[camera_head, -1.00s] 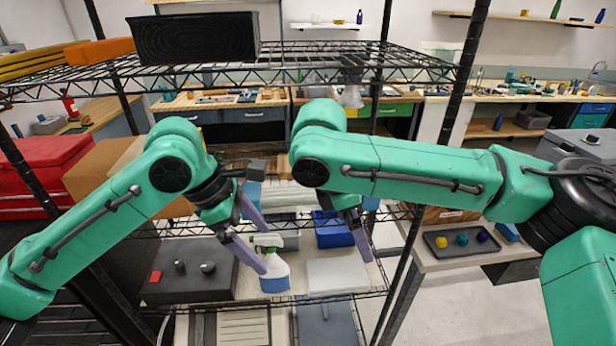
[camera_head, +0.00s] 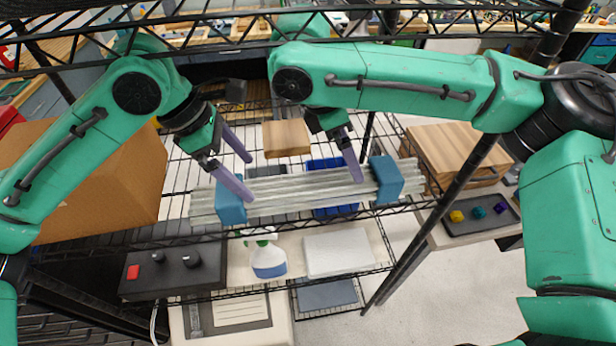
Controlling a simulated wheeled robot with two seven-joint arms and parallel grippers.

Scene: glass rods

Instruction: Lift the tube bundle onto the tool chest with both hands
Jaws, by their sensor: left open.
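The tube bundle (camera_head: 300,190) is a row of long pale, glassy tubes lying across a wire shelf. Blue blocks sit around it near its left end (camera_head: 231,203) and right end (camera_head: 386,180). My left gripper (camera_head: 250,181) is open, its two purple fingers over the left part of the bundle by the left blue block. I cannot tell if they touch. My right gripper (camera_head: 356,178) is over the right part, inside the right block. Only one finger shows clearly, so its opening is unclear. I cannot tell which thing is the tool chest.
A cardboard box (camera_head: 105,180) stands left of the bundle, and a wooden crate (camera_head: 455,150) to its right. A wire shelf edge crosses above my arms, and a dark post (camera_head: 440,205) stands at right. A spray bottle (camera_head: 268,262) is on the shelf below.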

